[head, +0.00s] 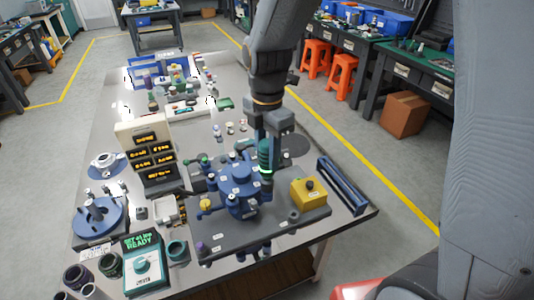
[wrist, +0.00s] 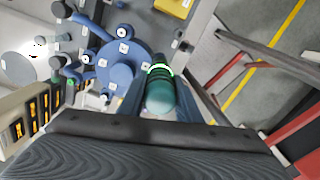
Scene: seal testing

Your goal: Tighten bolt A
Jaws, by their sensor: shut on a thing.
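My gripper (head: 265,150) points down over the right side of the blue fixture (head: 238,184). It is shut on a dark green cylindrical tool (head: 265,156) with a lit green-white ring near its lower end. In the wrist view the green tool (wrist: 160,92) sits between the fingers, beside the blue fixture (wrist: 118,68). The fixture is round, with several bolts on arms around its rim, some with small white labels. The labels are too small to read, so I cannot tell which is bolt A. The tool's tip is hidden, and I cannot tell whether it touches a bolt.
A blue rail frame (head: 342,186) lies at the table's right edge. Black displays with amber text (head: 152,160) stand left. A teal device reading READY (head: 142,264) sits at front left, beside dark rings (head: 110,264).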

